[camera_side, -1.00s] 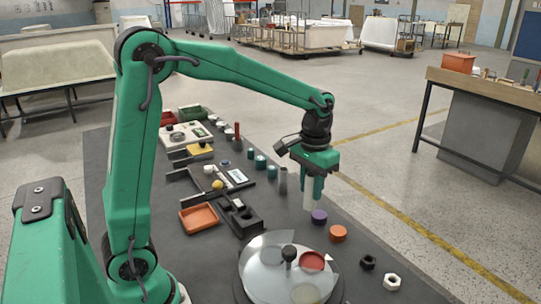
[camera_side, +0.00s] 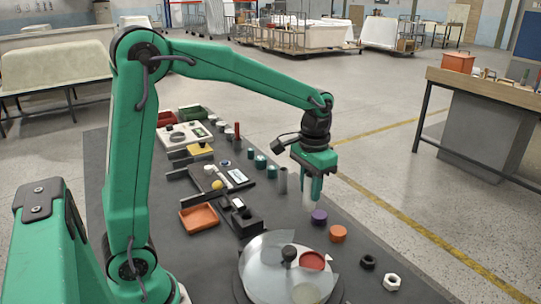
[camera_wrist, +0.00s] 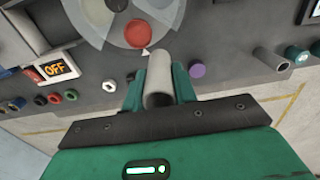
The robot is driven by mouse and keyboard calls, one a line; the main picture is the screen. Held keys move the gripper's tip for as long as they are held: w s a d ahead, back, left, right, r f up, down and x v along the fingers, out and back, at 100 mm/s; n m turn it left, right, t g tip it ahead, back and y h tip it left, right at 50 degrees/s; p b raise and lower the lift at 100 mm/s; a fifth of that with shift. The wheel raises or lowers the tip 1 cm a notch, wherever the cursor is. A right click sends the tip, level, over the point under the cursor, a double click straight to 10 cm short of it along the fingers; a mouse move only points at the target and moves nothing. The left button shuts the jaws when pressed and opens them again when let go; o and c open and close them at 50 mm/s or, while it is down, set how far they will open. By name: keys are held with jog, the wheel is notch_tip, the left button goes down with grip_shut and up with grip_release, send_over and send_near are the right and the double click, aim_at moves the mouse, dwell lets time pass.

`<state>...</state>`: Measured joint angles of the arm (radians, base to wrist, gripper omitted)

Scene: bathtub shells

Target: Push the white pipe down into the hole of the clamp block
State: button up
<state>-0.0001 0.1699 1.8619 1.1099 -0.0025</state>
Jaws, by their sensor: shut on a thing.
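The white pipe (camera_side: 308,196) hangs below my gripper (camera_side: 312,182), between its green fingers, in the side view. The pipe is held over the dark mat, close behind a purple cap (camera_side: 319,216). A black block (camera_side: 243,222), which looks like the clamp block, lies on the mat to the left. Its hole is hard to make out, and the pipe is well apart from it.
A round turntable (camera_side: 262,282) with a black knob and a red disc stands in front. An orange cap (camera_side: 338,233), an orange tray (camera_side: 199,218) and a grey upright tube (camera_side: 283,180) are nearby. Two nuts lie at the front right.

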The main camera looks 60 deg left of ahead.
jog(key=shift+s, duration=0.1)
jog(key=shift+s+a+f+n, duration=0.25)
jog(key=shift+s+a+n, duration=0.3)
jog(key=shift+n, duration=0.45)
jog(key=s+a+f+n, duration=0.3)
jog(key=s+n, duration=0.4)
jog(key=n, duration=0.4)
jog(key=shift+s+a+n, duration=0.3)
jog(key=shift+a, duration=0.6)
jog(key=shift+f, duration=0.1)
send_over(246, 208)
jog(key=s+d, duration=0.1)
jog(key=d, duration=0.2)
notch_tip(246, 208, down, 7)
jog(key=shift+a, duration=0.15)
jog(key=shift+s, duration=0.1)
jog(key=shift+f, duration=2)
jog(key=shift+f, duration=0.1)
